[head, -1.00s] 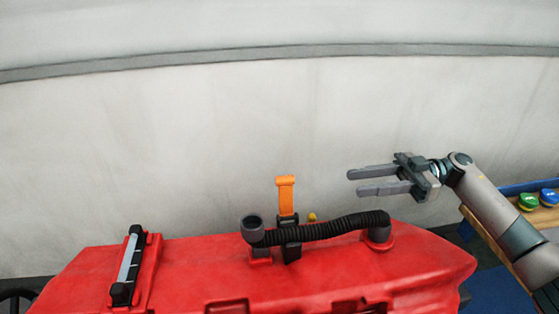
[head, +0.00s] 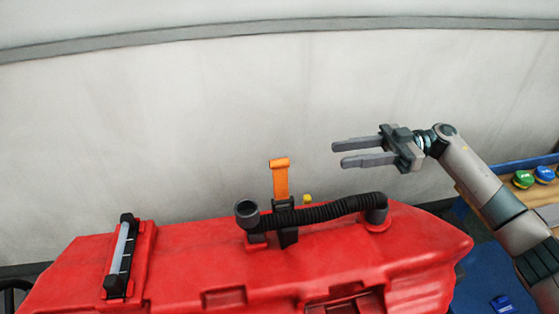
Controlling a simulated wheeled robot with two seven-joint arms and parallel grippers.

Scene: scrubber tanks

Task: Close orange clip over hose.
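The orange clip (head: 280,179) stands upright, open, behind the black hose, on a dark bracket. The black ribbed hose (head: 320,211) lies along the top of the red tank (head: 190,262). Its left end is an open dark cuff (head: 247,213) and its right end joins a dark elbow (head: 375,207). The hose passes over the dark bracket below the clip. My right gripper (head: 335,154) is open and empty, above the hose's right part and to the right of the clip, its fingers pointing left. My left gripper is not in view.
A black and grey handle-like part (head: 122,256) sits on the tank's left side. A small yellow knob (head: 307,198) is behind the hose. A wooden bench (head: 488,186) with green and blue caps stands at the right.

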